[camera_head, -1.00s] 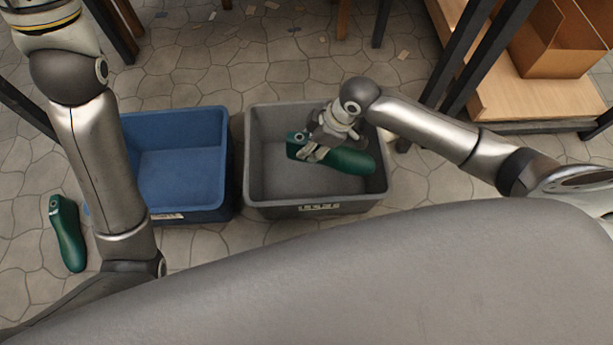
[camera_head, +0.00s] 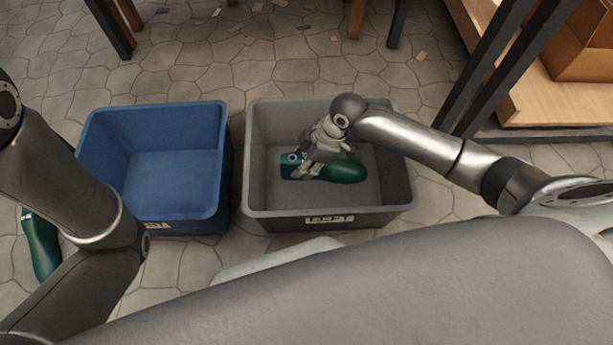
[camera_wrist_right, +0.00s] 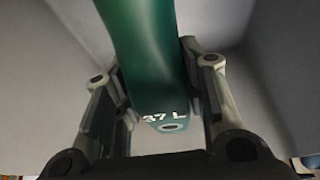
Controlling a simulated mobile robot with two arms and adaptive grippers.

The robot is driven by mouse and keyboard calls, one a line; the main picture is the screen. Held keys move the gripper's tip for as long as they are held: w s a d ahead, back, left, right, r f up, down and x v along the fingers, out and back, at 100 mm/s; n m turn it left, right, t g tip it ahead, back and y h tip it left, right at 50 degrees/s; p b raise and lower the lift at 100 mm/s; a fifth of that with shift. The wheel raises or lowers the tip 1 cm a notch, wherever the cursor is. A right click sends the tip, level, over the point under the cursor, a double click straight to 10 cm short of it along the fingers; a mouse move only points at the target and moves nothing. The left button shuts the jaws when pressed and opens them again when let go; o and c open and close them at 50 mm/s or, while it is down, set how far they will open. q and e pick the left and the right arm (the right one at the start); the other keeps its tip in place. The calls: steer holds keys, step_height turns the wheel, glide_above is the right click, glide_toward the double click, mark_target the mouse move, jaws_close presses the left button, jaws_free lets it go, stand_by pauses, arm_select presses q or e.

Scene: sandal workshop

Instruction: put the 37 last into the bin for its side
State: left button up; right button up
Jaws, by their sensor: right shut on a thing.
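The green last (camera_head: 335,171) is inside the grey bin (camera_head: 330,216), lying roughly level. The right wrist view shows the last (camera_wrist_right: 150,55) marked "37 L" on its end. My right gripper (camera_head: 305,168) is shut on it near its left end, with one finger on each side (camera_wrist_right: 160,105). I cannot tell whether the last touches the bin floor. The blue bin (camera_head: 150,222) stands empty to the left of the grey one. Both bins have small front labels, too small to read surely. My left gripper is out of view; only links of that arm show.
Another green last (camera_head: 40,245) lies on the stone floor at the left, partly behind my left arm. Dark table legs and a wooden shelf (camera_head: 545,110) with a cardboard box (camera_head: 590,50) stand at the right.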

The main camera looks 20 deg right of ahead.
steer(key=shift+f+b, duration=2)
steer(key=shift+f, duration=1)
steer(key=shift+r, duration=0.1)
steer(key=o, duration=1)
